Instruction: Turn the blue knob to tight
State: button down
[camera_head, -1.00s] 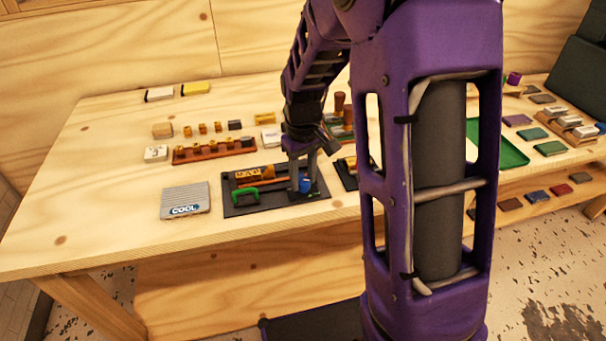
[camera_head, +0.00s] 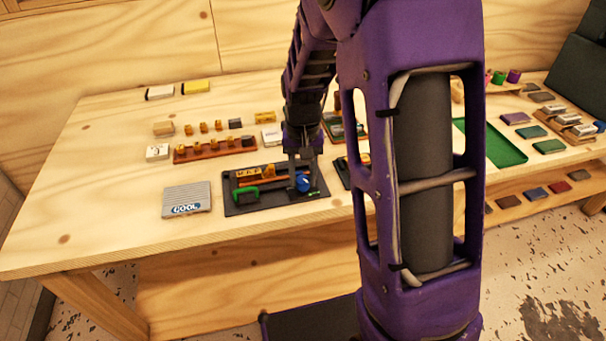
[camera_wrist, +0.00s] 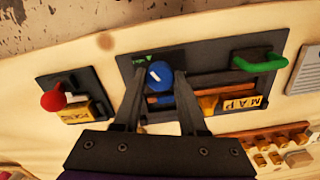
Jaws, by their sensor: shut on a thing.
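The blue knob (camera_head: 303,184) stands at the right end of a dark board (camera_head: 238,209) on the wooden table. A pale line across its top shows in the wrist view (camera_wrist: 159,74), slanted. My gripper (camera_head: 300,172) points down over it. In the wrist view my gripper (camera_wrist: 160,76) has one finger on each side of the knob, shut on it. A small green mark (camera_wrist: 143,57) lies on the board beside the knob. Any lettering for tight is too small to read.
On the same board are a green handle (camera_head: 246,195) and an orange MAP block (camera_wrist: 238,102). A second dark board with a red knob (camera_wrist: 54,98) lies close by. A grey ribbed COOL block (camera_head: 186,200) sits left. Rows of small blocks (camera_head: 215,150) stand behind.

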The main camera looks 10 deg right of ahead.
aim_at(303, 179)
dwell(0.4)
jog(key=shift+c, duration=2.2)
grip_release()
jog(key=shift+r, duration=0.1)
notch_tip(303, 179, up, 17)
jog(key=p, duration=0.2)
jog(key=shift+r, duration=0.15)
